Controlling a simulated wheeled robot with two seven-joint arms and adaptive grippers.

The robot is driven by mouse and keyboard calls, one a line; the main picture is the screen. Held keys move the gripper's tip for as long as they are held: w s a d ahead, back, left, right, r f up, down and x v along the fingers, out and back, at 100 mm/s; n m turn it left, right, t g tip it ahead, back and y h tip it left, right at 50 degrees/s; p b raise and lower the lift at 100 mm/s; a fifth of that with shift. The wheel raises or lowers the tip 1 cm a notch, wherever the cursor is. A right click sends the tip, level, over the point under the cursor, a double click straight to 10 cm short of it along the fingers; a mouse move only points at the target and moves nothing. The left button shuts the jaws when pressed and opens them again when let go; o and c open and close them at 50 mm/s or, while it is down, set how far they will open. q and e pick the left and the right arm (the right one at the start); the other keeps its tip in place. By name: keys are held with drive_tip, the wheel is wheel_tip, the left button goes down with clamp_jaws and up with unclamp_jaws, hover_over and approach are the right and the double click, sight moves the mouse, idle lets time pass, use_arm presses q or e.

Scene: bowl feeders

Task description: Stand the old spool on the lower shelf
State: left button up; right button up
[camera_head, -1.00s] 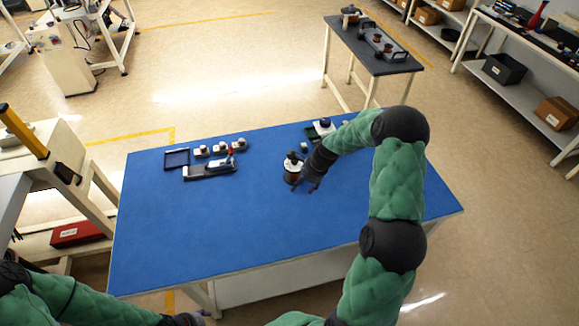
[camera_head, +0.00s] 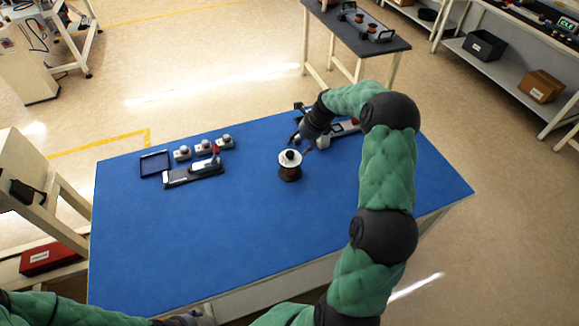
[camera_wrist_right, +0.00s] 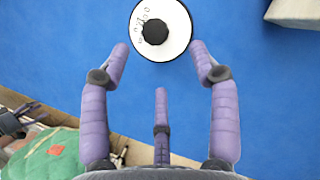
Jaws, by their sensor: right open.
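The spool (camera_head: 289,171), dark reddish-brown with a white top disc and black hub, stands upright on the blue table. In the right wrist view its marked white top (camera_wrist_right: 178,38) shows just ahead of the fingertips. My right gripper (camera_head: 304,143) is open and empty, close to the spool on its far right side in the head view. The right wrist view shows its purple fingers (camera_wrist_right: 159,50) spread, with blue tabletop between them. My left gripper (camera_head: 186,319) is barely visible at the bottom edge. A lower shelf (camera_head: 463,52) shows under the right-hand bench.
The blue table (camera_head: 200,250) is clear in front. A black tray (camera_head: 154,164), several small white-grey units (camera_head: 204,147) and a dark fixture (camera_head: 190,175) stand left. Another device (camera_head: 345,128) is partly behind my right arm. A black bin (camera_head: 484,45) and cardboard box (camera_head: 540,86) occupy the lower shelf.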

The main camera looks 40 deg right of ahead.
sight(291, 153)
drive_tip(key=shift+x, duration=1.05)
drive_tip(key=shift+w+a+f, duration=0.2)
drive_tip(key=shift+f, duration=0.25)
drive_tip(key=b+x, duration=0.1)
drive_tip(key=x, duration=0.3)
drive_tip(key=shift+w+a, duration=0.1)
drive_tip(key=shift+w, duration=0.05)
drive_tip(key=shift+r, duration=0.15)
clamp_jaws()
